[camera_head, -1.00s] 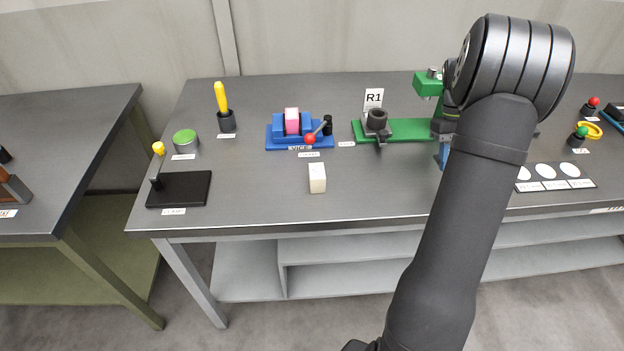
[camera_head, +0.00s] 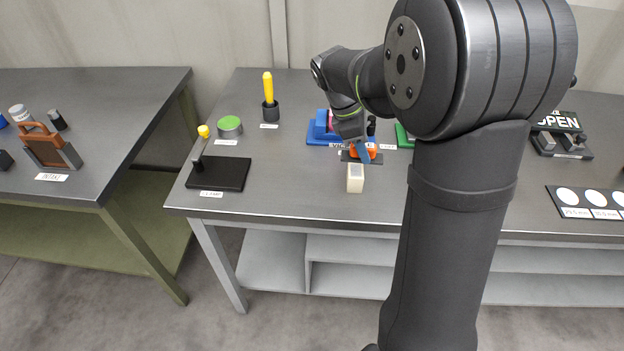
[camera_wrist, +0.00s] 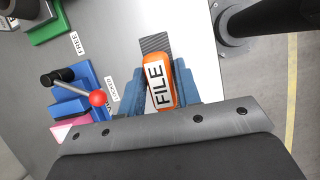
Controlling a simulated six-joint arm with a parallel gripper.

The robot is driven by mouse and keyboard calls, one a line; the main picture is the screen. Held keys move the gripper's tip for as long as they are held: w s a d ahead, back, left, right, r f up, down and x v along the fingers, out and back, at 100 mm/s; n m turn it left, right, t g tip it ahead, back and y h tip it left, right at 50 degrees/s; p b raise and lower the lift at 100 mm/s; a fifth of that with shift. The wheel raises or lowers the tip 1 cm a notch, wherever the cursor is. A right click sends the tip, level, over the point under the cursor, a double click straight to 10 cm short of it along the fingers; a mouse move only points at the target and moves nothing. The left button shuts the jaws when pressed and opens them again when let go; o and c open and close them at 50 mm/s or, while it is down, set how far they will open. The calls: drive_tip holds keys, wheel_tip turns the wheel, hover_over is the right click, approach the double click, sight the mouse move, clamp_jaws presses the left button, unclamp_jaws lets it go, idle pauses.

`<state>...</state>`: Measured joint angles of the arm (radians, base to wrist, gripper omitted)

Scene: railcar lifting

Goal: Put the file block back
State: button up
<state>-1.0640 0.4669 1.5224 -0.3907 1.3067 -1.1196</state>
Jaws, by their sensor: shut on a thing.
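The file block is orange with a white "FILE" label and a dark hatched face. It is between my gripper's blue fingers in the wrist view (camera_wrist: 157,86). In the head view its orange part (camera_head: 369,149) shows at the fingertips. My gripper (camera_head: 358,147) is shut on it, in front of the blue vise and just behind the off-white block (camera_head: 355,184) in the picture. Whether the file block touches the table cannot be told. Much of my gripper's far side is hidden.
The blue vise (camera_wrist: 75,108) with its red-knobbed lever lies close by. A black base (camera_head: 231,174) with a yellow knob, a green-topped tin (camera_head: 230,126) and a yellow-handled tool (camera_head: 268,86) stand left. My arm hides much of the bench's right.

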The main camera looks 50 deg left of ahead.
drive_tip(key=shift+s+a, duration=0.3)
drive_tip(key=shift+s, duration=0.15)
drive_tip(key=s+a+f, duration=0.2)
drive_tip(key=a, duration=0.1)
drive_tip(key=s+a+f, duration=0.2)
drive_tip(key=a, duration=0.1)
drive_tip(key=s+a+f, duration=0.2)
drive_tip(key=a, duration=0.1)
drive_tip(key=shift+a+f, duration=0.35)
drive_tip(key=shift+f, duration=2.1)
drive_tip(key=shift+f, duration=0.2)
drive_tip(key=o, duration=0.9)
drive_tip(key=shift+o, duration=0.2)
drive_tip(key=shift+r, duration=0.1)
